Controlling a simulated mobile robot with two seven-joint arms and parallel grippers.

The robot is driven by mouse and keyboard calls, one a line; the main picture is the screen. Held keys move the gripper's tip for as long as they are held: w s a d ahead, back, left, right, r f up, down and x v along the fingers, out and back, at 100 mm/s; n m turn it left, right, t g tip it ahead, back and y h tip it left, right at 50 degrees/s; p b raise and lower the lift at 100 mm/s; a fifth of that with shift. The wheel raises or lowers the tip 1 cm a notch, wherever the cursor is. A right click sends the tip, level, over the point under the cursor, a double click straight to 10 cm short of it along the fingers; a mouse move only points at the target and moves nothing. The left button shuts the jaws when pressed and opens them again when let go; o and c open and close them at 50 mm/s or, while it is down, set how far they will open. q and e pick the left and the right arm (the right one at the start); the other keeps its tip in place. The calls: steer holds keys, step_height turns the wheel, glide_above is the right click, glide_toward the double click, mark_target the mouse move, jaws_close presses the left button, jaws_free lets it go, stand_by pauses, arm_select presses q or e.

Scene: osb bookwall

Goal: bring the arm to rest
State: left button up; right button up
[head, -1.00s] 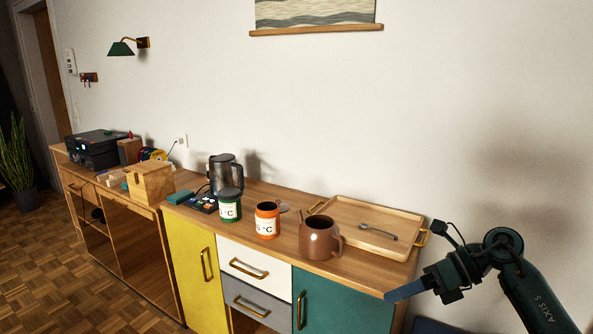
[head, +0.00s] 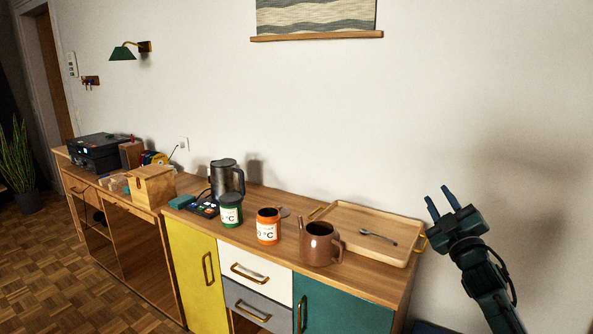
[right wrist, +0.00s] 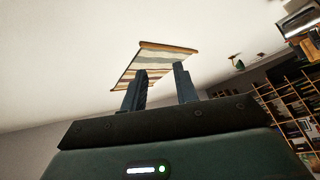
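My right gripper (head: 441,202) is raised at the right of the head view, to the right of the sideboard and clear of everything on it. Its two fingers point up and stand apart with nothing between them. The right wrist view also shows the open fingers (right wrist: 160,88), with the wall hanging far beyond them. My left gripper is not in the head view.
The sideboard (head: 375,284) carries a wooden tray (head: 345,216) with a spoon (head: 378,237), a brown pot (head: 319,243), an orange tin (head: 268,226), a green tin (head: 230,211) and a kettle (head: 226,177). A wooden box (head: 152,186) stands farther left. The wall beside my right arm is bare.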

steer(key=w+d+f+m+g+h, duration=0.1)
steer(key=d+f+m+g+h, duration=0.35)
steer(key=f+m, duration=0.45)
steer(key=s+a+f+n+g+y, duration=0.1)
steer(key=s+a+f, duration=0.3)
steer(key=f, duration=0.2)
steer(key=s+a+f+n+g+y, duration=0.1)
steer(key=s+a+f+g, duration=0.1)
steer(key=s+a+f, duration=0.4)
steer(key=s+a+f+g+y, duration=0.1)
steer(key=s+a+f, duration=0.3)
steer(key=s, duration=0.5)
steer(key=s+a+f+g+y, duration=0.1)
steer(key=s+a+f, duration=0.3)
steer(key=s, duration=0.6)
steer(key=s+a+f+m+g+y, duration=0.1)
steer(key=s+a+f, duration=0.3)
steer(key=s, duration=0.6)
steer(key=shift+s+f+g, duration=0.15)
steer(key=shift+f+g, duration=0.4)
steer(key=shift+f, duration=0.3)
steer(key=shift+y, duration=0.25)
